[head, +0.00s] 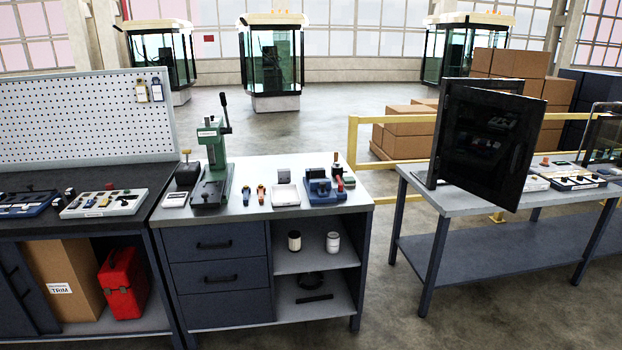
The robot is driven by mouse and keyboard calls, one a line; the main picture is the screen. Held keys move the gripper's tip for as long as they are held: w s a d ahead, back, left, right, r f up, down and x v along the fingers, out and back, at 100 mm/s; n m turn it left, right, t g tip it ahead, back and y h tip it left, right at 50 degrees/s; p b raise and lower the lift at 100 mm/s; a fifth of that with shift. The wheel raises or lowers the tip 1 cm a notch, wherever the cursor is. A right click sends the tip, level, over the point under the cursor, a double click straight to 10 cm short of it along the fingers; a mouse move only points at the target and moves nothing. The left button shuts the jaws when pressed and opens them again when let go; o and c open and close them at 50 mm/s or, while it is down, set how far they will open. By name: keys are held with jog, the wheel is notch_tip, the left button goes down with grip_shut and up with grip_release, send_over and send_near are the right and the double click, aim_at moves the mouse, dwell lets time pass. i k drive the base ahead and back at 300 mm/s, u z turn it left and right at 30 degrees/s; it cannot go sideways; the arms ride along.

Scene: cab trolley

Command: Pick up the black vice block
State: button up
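A small blue vice (321,190) stands near the right end of the middle bench. A small dark block (348,181) sits at its right side; at this size I cannot tell whether it is the black vice block or touches the vice. A larger black block-shaped thing (187,174), with a yellowish knob above it, stands left of the green press (212,165). A flat black bar (314,297) lies on the lower shelf. My gripper is not in view.
The middle bench top (250,215) is clear along its front edge. Small tools and a pale box (285,195) lie between press and vice. A bench with a dark open cabinet (490,140) stands right, across a floor gap. A pegboard bench (80,115) adjoins left.

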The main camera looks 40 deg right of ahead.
aim_at(317, 172)
jog(key=z, duration=0.1)
jog(key=i, duration=0.95)
jog(key=u, duration=0.05)
